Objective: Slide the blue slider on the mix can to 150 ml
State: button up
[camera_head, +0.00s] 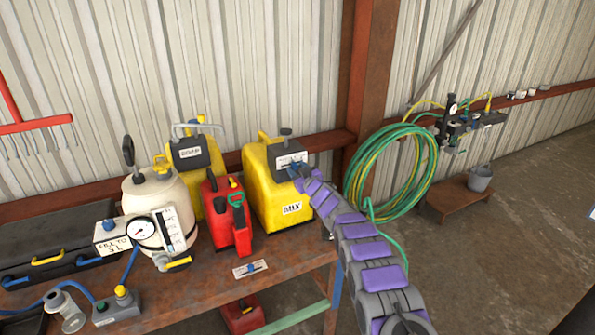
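The mix can (262,200) is a yellow can with a "MIX" label, upright at the right end of the rusty bench. A white scale plate (290,159) sits on its dark upper front; the marks are too small to read. My purple and grey arm reaches up from the lower right. My gripper (296,170) is at the lower edge of this plate, touching or very close. A bit of blue shows there, but I cannot tell the blue slider apart from the fingertips. The slider's setting is hidden or too small to read. I cannot tell whether the fingers are open or shut.
Left of the mix can stand a red can (226,225), another yellow can (195,160) and a white tank (155,200) with a gauge. A small plate with a blue slider (250,268) lies at the bench front. A green hose (428,170) hangs at right.

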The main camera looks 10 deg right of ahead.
grip_shut()
dwell(0.5)
